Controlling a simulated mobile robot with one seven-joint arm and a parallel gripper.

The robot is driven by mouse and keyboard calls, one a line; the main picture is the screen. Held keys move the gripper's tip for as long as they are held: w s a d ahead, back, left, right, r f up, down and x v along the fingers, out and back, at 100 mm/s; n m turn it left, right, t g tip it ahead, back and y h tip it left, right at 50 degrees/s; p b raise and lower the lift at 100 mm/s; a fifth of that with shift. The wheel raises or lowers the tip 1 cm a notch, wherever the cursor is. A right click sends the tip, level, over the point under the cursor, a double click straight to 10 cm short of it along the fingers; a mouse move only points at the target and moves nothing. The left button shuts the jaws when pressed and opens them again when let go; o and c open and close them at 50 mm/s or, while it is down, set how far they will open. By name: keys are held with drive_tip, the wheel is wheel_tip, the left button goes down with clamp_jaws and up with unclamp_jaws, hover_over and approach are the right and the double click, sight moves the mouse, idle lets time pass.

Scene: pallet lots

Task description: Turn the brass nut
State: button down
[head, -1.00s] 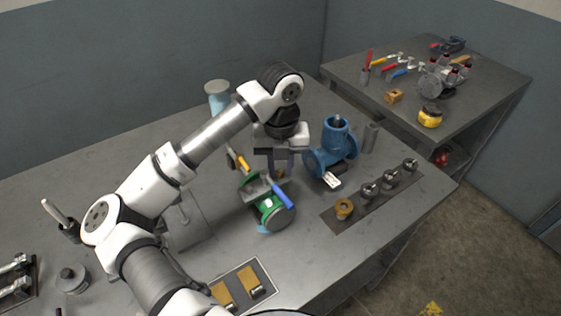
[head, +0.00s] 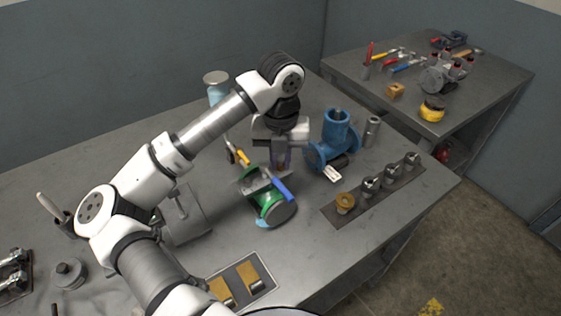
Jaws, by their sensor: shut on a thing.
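My gripper (head: 281,166) points down at the far side of the green valve (head: 267,204), which has a blue lever (head: 283,188). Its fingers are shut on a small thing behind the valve. That thing is mostly hidden by the fingers and the valve; it seems to be the brass nut, from the brownish colour there. A separate brass-coloured ring (head: 345,201) sits at the near end of a dark strip (head: 367,199), apart from my gripper.
A blue valve body (head: 335,140) stands close to the right of my gripper. A grey cylinder (head: 372,130) stands beyond it. A yellow-handled tool (head: 243,158) lies to the left. A tray (head: 266,284) with brass-coloured plates lies at the front edge. A second bench (head: 480,90) holds tools.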

drive_tip(key=m+b, duration=0.1)
drive_tip(key=b, duration=0.1)
drive_tip(key=m+b, duration=0.1)
drive_tip(key=shift+f+b, duration=0.35)
drive_tip(key=m+b, duration=0.3)
drive_tip(key=shift+r, duration=0.1)
drive_tip(key=m+b, duration=0.2)
drive_tip(key=m, duration=0.1)
drive_tip(key=shift+d+r+b, duration=0.1)
drive_tip(key=shift+r+b, duration=0.05)
drive_tip(key=shift+b, duration=0.25)
drive_tip(key=shift+r+m+b, duration=0.1)
drive_tip(key=shift+m+b, duration=0.6)
drive_tip(key=shift+m, duration=0.9)
drive_tip(key=c, duration=1.6)
unclamp_jaws()
drive_tip(key=shift+c, duration=0.2)
drive_tip(key=shift+r, duration=0.1)
